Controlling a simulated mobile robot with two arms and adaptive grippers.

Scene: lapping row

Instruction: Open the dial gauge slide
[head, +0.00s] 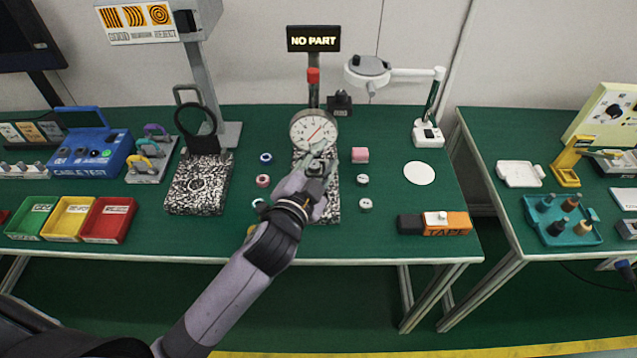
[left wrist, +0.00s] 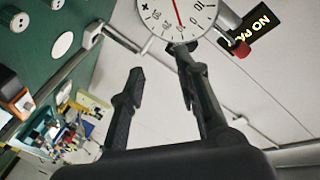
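The dial gauge (head: 308,128) has a round white face with a red needle and stands at the back of a speckled base (head: 327,213). A red cap (head: 313,76) sits above it on a dark post. My left gripper (head: 322,158) is just in front of and below the dial and hides the parts under it. In the left wrist view the gripper (left wrist: 160,65) is open, its fingers apart with nothing between them. The dial (left wrist: 172,14) is beyond the right fingertip; I cannot tell whether they touch. My right gripper is not in view.
A "NO PART" sign (head: 313,39) stands behind the gauge. A speckled block with a magnifier ring (head: 197,121) is left; an orange-black box (head: 447,223) is right. A lamp arm (head: 412,75) overhangs.

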